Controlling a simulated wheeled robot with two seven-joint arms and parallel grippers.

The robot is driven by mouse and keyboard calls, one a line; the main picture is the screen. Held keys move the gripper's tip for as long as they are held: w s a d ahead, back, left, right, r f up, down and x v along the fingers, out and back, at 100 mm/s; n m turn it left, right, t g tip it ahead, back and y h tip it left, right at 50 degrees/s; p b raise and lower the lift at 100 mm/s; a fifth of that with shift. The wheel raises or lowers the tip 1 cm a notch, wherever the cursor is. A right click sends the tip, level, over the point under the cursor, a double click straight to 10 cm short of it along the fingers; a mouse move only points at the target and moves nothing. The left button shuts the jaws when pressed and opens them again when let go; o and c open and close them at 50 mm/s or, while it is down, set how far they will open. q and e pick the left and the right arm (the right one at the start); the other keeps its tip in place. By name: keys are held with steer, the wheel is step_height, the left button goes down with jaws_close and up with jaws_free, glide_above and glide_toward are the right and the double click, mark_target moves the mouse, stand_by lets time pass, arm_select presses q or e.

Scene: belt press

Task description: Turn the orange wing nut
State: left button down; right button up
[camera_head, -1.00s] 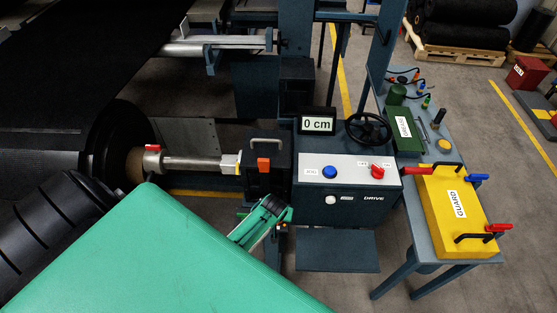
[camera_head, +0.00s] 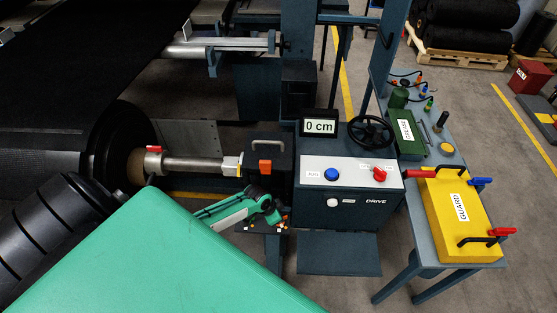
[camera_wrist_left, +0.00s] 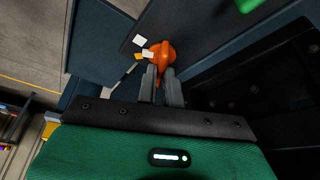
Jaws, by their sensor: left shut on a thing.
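The orange wing nut (camera_wrist_left: 161,53) shows in the left wrist view, just beyond and between the fingertips of my left gripper (camera_wrist_left: 161,72). The grey fingers are close together and shut on its near part. In the head view my left gripper (camera_head: 275,214) is low at the front left of the drive cabinet, below the dark block with the orange tab. The wing nut is mostly hidden there behind the gripper. My right gripper is in neither view.
The drive cabinet (camera_head: 347,208) has a blue button (camera_head: 331,174), a red knob (camera_head: 379,174) and a display (camera_head: 320,125) reading 0 cm. Above my gripper is a dark block with an orange tab (camera_head: 265,166). A yellow guard (camera_head: 457,220) lies on the bench at right.

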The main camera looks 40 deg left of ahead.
arm_select(q)
steer(key=m+b, duration=0.2)
steer(key=shift+a+f+m+g+h, duration=0.15)
steer(key=shift+m+g+h, duration=0.15)
steer(key=shift+m+g, duration=0.1)
steer(key=shift+m+b, duration=0.5)
steer(key=shift+b, duration=0.2)
steer(key=c, duration=1.5)
jaws_free()
steer(key=shift+c, duration=0.2)
steer(key=shift+r, duration=0.25)
steer(key=b+v, duration=0.2)
steer(key=v, duration=1.1)
steer(key=shift+w+a+r+b, duration=0.15)
steer(key=shift+a+r+b, duration=0.1)
steer(key=shift+a+b, duration=0.1)
